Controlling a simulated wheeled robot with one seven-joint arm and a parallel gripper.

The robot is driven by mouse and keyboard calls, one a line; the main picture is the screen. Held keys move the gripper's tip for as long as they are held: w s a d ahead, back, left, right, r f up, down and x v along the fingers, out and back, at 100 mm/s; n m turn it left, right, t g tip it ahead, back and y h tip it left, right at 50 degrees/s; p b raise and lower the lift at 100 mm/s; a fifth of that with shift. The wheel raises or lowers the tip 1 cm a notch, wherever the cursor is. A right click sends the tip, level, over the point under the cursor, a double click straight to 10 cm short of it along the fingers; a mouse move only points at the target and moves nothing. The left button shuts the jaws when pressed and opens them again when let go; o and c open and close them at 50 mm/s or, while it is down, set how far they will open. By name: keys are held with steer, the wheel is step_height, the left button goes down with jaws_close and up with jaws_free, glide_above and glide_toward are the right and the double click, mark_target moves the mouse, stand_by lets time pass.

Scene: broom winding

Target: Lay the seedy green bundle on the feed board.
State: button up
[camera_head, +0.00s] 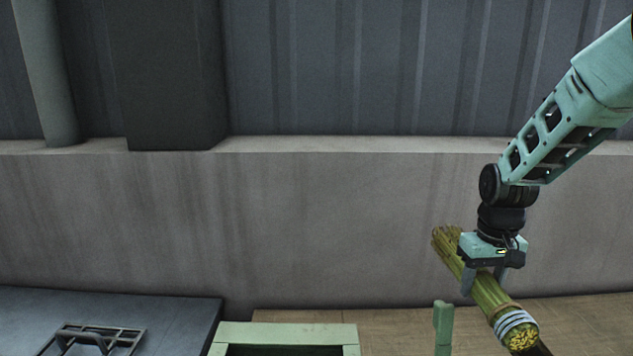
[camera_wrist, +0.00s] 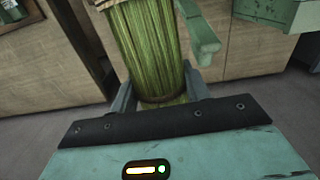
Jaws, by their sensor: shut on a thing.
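My gripper (camera_head: 485,281) is shut on a green stalk bundle (camera_head: 492,297) at the lower right of the head view. The bundle hangs in the air, tilted. Its frayed yellowish end points to the upper left, and its other end, with pale bands and yellow cut tips, points to the lower right. In the wrist view the bundle (camera_wrist: 152,52) runs away from the camera between the two fingers (camera_wrist: 160,97), with a brown tie near them. I cannot tell for sure which surface is the feed board.
A green frame (camera_head: 285,332) with a dark opening is at the bottom middle. A green post (camera_head: 443,325) stands left of the bundle. A wooden surface (camera_head: 390,325) lies behind. A dark blue-grey top (camera_head: 180,315) with a metal rack (camera_head: 95,338) is at the lower left.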

step_height(320, 180, down, 8)
steer(key=m+b, duration=0.3)
steer(key=m, duration=0.1)
steer(key=d+f+m+b, duration=0.5)
steer(key=d+f+b, duration=0.9)
steer(key=d, duration=0.5)
steer(key=w+a+f+p, duration=0.1)
steer(key=w+a+p, duration=0.1)
steer(key=a, duration=0.3)
steer(key=w+a+f+p, duration=0.1)
steer(key=w+a+p, duration=0.1)
steer(key=a, duration=0.4)
steer(key=w+a+f+p, duration=0.1)
steer(key=w+a, duration=0.2)
steer(key=a, duration=0.2)
steer(key=shift+w+a+f+p, duration=0.15)
steer(key=shift+w+f+p, duration=0.2)
steer(key=shift+f+p, duration=0.35)
steer(key=shift+f, duration=1.95)
steer(key=shift+f, duration=0.2)
steer(key=o, duration=1)
steer(key=shift+r, duration=0.1)
